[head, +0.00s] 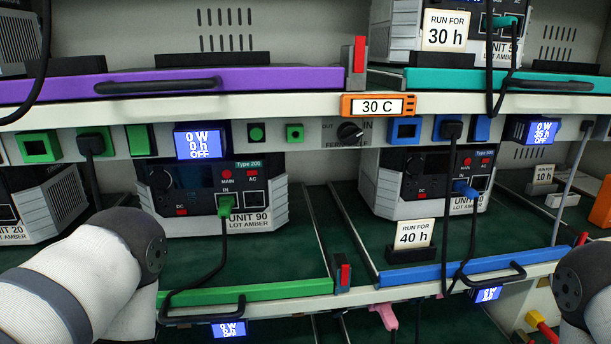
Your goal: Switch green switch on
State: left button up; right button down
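The green switch (139,139) is a green rocker-like block on the pale panel strip, left of centre in the head view. Its on or off position is too small to tell. The display (200,142) beside it, to its right, reads 0 W, 0 h, OFF. A green socket with a black plug (93,141) is to the switch's left. My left arm shows at lower left, below the switch, and my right arm shows at the lower right edge. Neither gripper is in view.
Below the strip, UNIT 90 (190,185) stands on a shelf with a green front bar (250,292). A purple drawer bar (200,84) juts out above. Black cables hang in front.

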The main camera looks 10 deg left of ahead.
aim_at(139, 135)
jog(key=u, duration=0.85)
jog(key=l+u, duration=0.2)
